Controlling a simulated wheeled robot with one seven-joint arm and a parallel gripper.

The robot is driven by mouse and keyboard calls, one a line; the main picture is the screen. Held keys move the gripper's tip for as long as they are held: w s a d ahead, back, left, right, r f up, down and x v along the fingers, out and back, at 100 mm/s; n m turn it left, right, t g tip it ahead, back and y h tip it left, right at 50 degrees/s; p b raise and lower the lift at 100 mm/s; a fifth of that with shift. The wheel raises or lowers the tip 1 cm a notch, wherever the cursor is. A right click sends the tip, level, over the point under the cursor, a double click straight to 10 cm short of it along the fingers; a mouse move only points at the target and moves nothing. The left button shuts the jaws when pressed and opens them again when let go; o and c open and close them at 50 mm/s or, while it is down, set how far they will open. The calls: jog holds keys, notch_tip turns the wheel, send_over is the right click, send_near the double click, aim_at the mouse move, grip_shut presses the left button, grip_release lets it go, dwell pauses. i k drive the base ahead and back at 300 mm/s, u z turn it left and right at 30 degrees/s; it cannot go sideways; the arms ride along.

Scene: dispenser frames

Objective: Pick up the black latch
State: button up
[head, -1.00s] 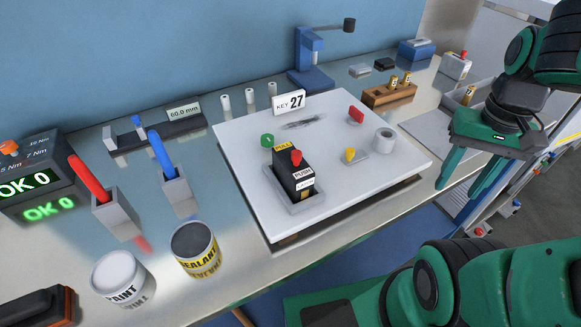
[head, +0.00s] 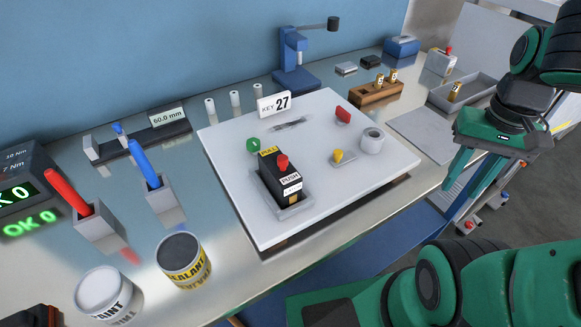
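A black latch block (head: 271,175) stands upright in a grey holder (head: 293,212) on the white board in the head view. It has a red knob on top, a yellow label, and a white label reading PUSH; a smaller label below is too small to read. My gripper (head: 463,190) is at the right, beyond the board's right edge, well apart from the block.
The white board (head: 235,190) also carries a KEY 27 sign (head: 274,104), a red part (head: 343,115), a yellow knob (head: 338,156) and a grey ring (head: 373,141). Paint (head: 105,292) and sealant (head: 183,258) cans stand at front left. A wooden rack (head: 376,95) stands behind right.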

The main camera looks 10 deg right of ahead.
aim_at(286, 186)
jog(key=z, duration=0.4)
jog(key=k, duration=2.35)
jog(key=u, duration=0.5)
jog(key=i, duration=1)
jog(key=z, duration=0.05)
